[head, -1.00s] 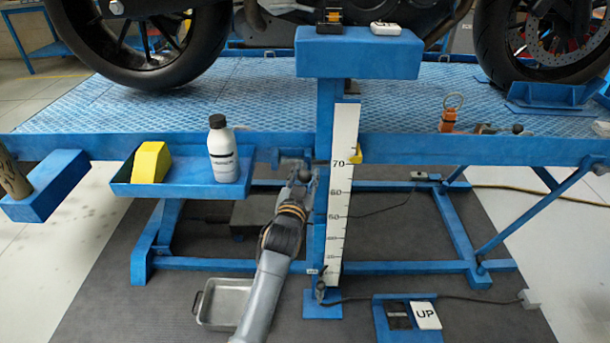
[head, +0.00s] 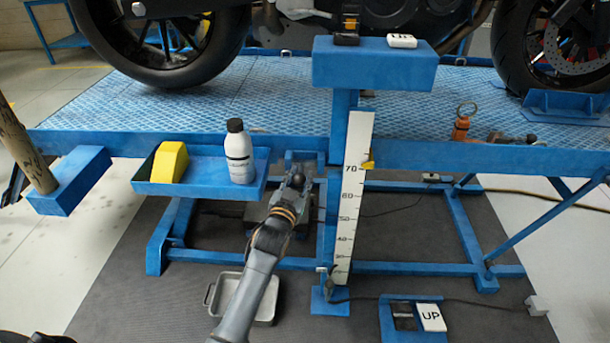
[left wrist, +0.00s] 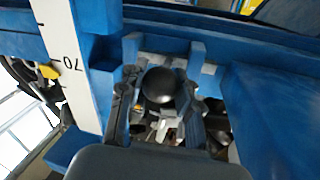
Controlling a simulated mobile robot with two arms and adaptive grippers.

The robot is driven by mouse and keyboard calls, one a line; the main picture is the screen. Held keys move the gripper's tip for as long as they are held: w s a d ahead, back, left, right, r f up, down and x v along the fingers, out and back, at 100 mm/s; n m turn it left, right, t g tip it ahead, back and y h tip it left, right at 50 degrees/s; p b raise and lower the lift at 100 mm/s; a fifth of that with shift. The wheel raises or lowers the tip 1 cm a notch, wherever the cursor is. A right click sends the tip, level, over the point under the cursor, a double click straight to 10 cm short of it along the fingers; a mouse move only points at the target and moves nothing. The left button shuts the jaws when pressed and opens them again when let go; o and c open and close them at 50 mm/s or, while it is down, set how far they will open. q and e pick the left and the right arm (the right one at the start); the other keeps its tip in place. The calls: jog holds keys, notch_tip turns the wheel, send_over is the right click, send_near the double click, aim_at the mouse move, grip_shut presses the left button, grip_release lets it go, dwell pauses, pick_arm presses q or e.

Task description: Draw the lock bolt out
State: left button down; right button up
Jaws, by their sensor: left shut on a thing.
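The lock bolt shows as a round black knob (left wrist: 159,85) in the left wrist view. It sits between the fingers of my left gripper (left wrist: 163,98), which is shut on it. In the head view my left gripper (head: 296,180) is at the blue bracket under the lift table's front edge, just left of the scale post. The bolt's shank is hidden behind the knob and fingers, so I cannot tell how far it sits in its hole. My right gripper is not in view.
The white scale (head: 350,205) on its blue post stands close right of my gripper. A blue shelf (head: 205,190) with a bottle (head: 238,155) and a yellow block (head: 171,162) is to the left. A metal tray (head: 266,305) and an UP pedal (head: 431,317) are on the floor.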

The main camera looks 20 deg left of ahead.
pick_arm(q)
jog(key=shift+a, duration=0.25)
jog(key=c, duration=1.3)
grip_release()
jog(key=shift+c, duration=0.2)
jog(key=o, duration=0.4)
jog(key=shift+s+a, duration=0.1)
jog(key=shift+a, duration=0.1)
jog(key=shift+d, duration=0.1)
jog(key=shift+s+d, duration=0.1)
jog(key=shift+s, duration=0.1)
jog(key=s, duration=1.1)
jog(key=shift+s+d, duration=0.3)
jog(key=shift+d, duration=0.1)
